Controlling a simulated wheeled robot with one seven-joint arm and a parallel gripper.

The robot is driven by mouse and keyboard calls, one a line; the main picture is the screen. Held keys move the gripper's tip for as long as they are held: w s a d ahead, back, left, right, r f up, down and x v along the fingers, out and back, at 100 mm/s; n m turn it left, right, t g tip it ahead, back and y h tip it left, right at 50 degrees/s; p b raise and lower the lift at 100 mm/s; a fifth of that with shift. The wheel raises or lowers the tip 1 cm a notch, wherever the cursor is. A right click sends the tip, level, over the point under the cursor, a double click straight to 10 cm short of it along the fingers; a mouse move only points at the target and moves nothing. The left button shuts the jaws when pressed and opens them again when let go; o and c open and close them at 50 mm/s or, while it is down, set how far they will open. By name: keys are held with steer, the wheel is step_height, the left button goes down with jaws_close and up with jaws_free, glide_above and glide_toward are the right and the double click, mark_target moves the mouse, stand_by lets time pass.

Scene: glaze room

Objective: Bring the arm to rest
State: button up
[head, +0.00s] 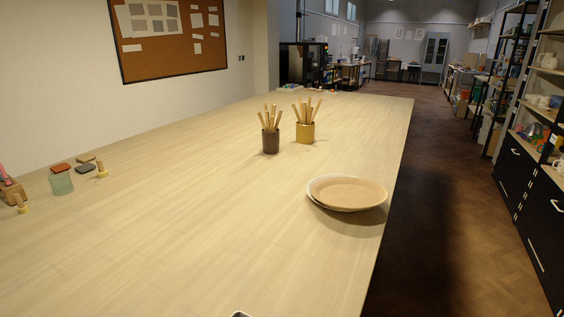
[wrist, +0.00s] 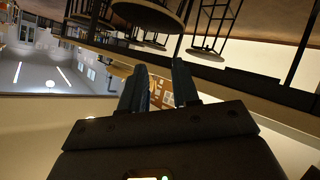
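My gripper (wrist: 159,68) shows in the wrist view, with its two dark fingers apart and nothing held between them. The wrist view is turned over, with stools at its top and ceiling lights at its left. In the head view the gripper is not seen; only a small pale-rimmed dark piece shows at the bottom edge, and I cannot tell what it is. The long pale wooden table (head: 215,215) fills most of the head view.
A plate (head: 347,194) lies near the table's right edge. A dark cup (head: 270,142) and a golden cup (head: 305,133) hold wooden tools. Shelving (head: 540,105) lines the right; the floor between is clear.

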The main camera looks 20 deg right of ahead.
steer(key=s+a+r+m+t, duration=0.1)
steer(key=s+a+r+m, duration=0.1)
steer(key=s, duration=0.5)
steer(key=s+a+r+m+t+y, duration=0.1)
steer(key=s+a+r+m, duration=0.1)
steer(key=s, duration=0.6)
steer(key=shift+a+r, duration=0.15)
steer(key=shift+a, duration=0.6)
steer(key=shift+s, duration=0.1)
